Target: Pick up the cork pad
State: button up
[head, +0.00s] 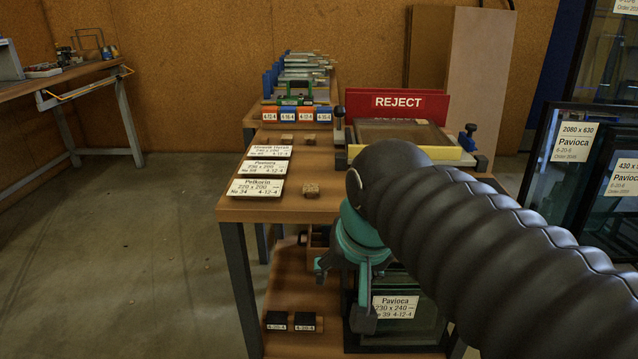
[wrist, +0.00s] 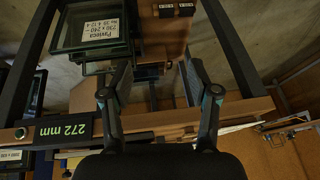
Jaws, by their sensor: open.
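A small brown cork block (head: 311,190), which looks like the cork pad, lies on the wooden table top near its front edge, right of the white label cards. Smaller cork-coloured pieces (head: 287,142) lie further back in a row. My gripper (head: 345,288) hangs in front of the table's front edge, lower than the top and to the right of the cork block, apart from it. Its two fingers are spread with nothing seen between them. In the wrist view my gripper (wrist: 158,64) is also spread and empty, and I cannot make out the cork block there.
A glass unit labelled Pavioca (head: 395,325) stands on the lower shelf close behind my gripper. Two black blocks (head: 277,320) lie left on that shelf. A tray (head: 405,134) with the red REJECT sign (head: 398,102) stands behind. Floor on the left is clear.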

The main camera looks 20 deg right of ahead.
jog(key=w+r+m+g, duration=0.5)
jog(key=w+r+m, duration=1.3)
jog(key=w+r, duration=0.15)
send_over(308, 187)
jog(key=f, duration=0.8)
jog(key=shift+s+a+f+b, duration=0.15)
jog(key=shift+s+b, duration=0.2)
jog(key=shift+b, duration=0.05)
jog(key=f, duration=0.3)
jog(key=shift+w+f+b, duration=0.35)
jog(key=shift+f+b, duration=0.05)
jog(key=shift+f, duration=0.65)
jog(key=shift+f, duration=0.25)
jog(key=c, duration=0.8)
